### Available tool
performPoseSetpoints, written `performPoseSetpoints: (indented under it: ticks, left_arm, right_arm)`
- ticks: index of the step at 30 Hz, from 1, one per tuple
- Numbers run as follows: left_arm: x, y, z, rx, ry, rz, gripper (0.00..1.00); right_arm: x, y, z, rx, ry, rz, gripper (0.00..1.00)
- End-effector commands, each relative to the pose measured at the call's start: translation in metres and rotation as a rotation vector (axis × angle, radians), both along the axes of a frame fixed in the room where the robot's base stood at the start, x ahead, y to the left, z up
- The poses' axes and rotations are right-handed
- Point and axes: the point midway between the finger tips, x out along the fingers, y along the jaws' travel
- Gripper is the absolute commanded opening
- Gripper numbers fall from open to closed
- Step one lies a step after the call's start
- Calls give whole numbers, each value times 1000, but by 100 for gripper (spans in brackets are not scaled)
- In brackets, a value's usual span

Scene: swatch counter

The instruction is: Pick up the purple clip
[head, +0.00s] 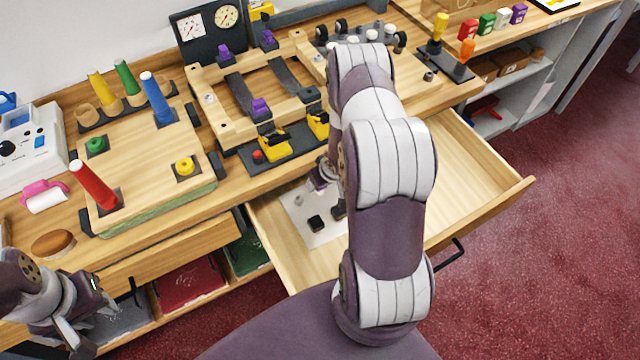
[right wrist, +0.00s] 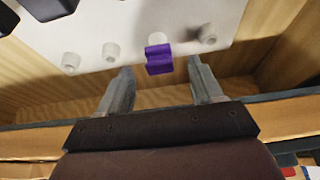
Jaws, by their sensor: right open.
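The purple clip (right wrist: 158,60) sits on a white board (right wrist: 135,22) by a pale peg in the right wrist view. My right gripper (right wrist: 160,72) is open, with one finger on each side of the clip and a gap to both. In the head view this gripper (head: 323,180) is low over the open drawer, partly behind my right arm, and I cannot make out the clip there. Other purple clips (head: 260,107) are on the wooden frame on the counter. My left gripper (head: 98,328) is open and empty at the lower left.
The open drawer (head: 480,185) holds the white board (head: 300,222) with dark blocks (head: 316,223). Its walls stand close around my right gripper. Above it, a dark tray with yellow clamps (head: 275,143) lies at the counter edge. A pegboard with coloured posts (head: 140,170) stands left.

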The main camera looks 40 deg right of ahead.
Motion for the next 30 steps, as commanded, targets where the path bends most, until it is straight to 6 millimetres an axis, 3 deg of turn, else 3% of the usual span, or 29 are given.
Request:
performPoseSetpoints:
  ticks: [8, 10, 14, 23, 30]
  left_arm:
    - [0, 0, 0, 0, 0, 0, 33]
    - [0, 0, 0, 0, 0, 0, 33]
    - [0, 0, 0, 0, 0, 0, 33]
    - [0, 0, 0, 0, 0, 0, 33]
    - [0, 0, 2, 0, 0, 0, 33]
  right_arm:
    - [3, 0, -8, 0, 0, -1, 66]
    - [3, 0, -8, 0, 0, -1, 50]
    - [3, 0, -8, 0, 0, -1, 7]
    - [3, 0, -7, 0, -1, 0, 5]
    - [4, -1, 23, -3, -4, 0, 5]
